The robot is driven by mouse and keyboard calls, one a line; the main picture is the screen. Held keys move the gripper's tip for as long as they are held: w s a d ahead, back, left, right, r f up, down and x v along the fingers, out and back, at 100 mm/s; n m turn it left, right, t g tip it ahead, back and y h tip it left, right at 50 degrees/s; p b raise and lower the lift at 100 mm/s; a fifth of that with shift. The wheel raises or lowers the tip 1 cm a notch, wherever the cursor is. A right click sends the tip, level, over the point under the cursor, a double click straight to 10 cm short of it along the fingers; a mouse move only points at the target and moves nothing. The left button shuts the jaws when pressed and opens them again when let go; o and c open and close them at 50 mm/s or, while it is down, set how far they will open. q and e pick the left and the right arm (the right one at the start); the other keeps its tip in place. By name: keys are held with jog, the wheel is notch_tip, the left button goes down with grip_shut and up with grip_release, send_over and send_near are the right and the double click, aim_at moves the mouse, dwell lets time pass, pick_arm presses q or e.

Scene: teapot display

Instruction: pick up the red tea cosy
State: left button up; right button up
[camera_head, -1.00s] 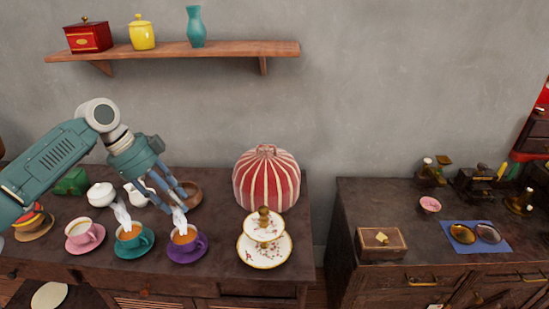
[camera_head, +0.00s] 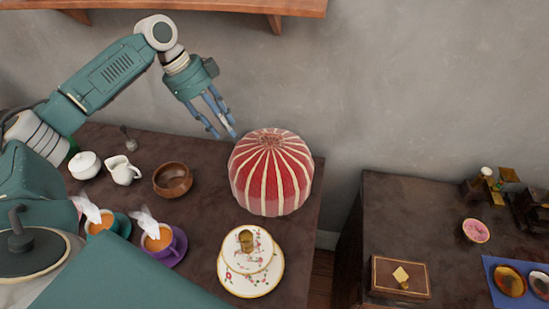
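The red tea cosy (camera_head: 271,178), with pale stripes and a domed shape, stands upright near the back right of the left dark wooden table (camera_head: 205,215). My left gripper (camera_head: 223,136) hangs from the arm coming in from the left, just up and left of the cosy in the picture. Its fingers are spread apart and hold nothing. A small gap shows between the fingertips and the cosy. My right gripper is not in view.
A tiered floral cake stand (camera_head: 248,285) stands in front of the cosy. A wooden bowl (camera_head: 172,180), white creamer (camera_head: 122,171) and sugar bowl (camera_head: 84,165) stand left, behind steaming cups (camera_head: 156,238). A gap separates the right table (camera_head: 400,220). A shelf (camera_head: 220,5) hangs above.

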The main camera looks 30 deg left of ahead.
aim_at(269, 134)
pick_arm(q)
jog(key=w+d, duration=0.1)
jog(key=d, duration=0.1)
jog(key=d+p, duration=0.1)
jog(key=d, duration=0.1)
jog(key=w+d, duration=0.1)
jog(key=d, duration=0.1)
jog(key=shift+w+r, duration=0.15)
jog(key=shift+w, duration=0.2)
jog(key=shift+w+d+p, duration=0.25)
jog(key=shift+d+p, duration=0.05)
jog(key=shift+d, duration=0.2)
jog(key=shift+w+d, duration=0.2)
jog(key=shift+d, duration=0.3)
jog(key=shift+w+d+f+p, duration=0.3)
jog(key=shift+d+f, duration=0.25)
jog(key=shift+d, duration=0.1)
jog(key=shift+w+d+f+p, duration=0.3)
jog(key=shift+d+f, duration=0.2)
jog(key=shift+d, duration=0.1)
jog(key=shift+w+f, duration=0.1)
jog(key=shift+f, duration=0.35)
grip_shut()
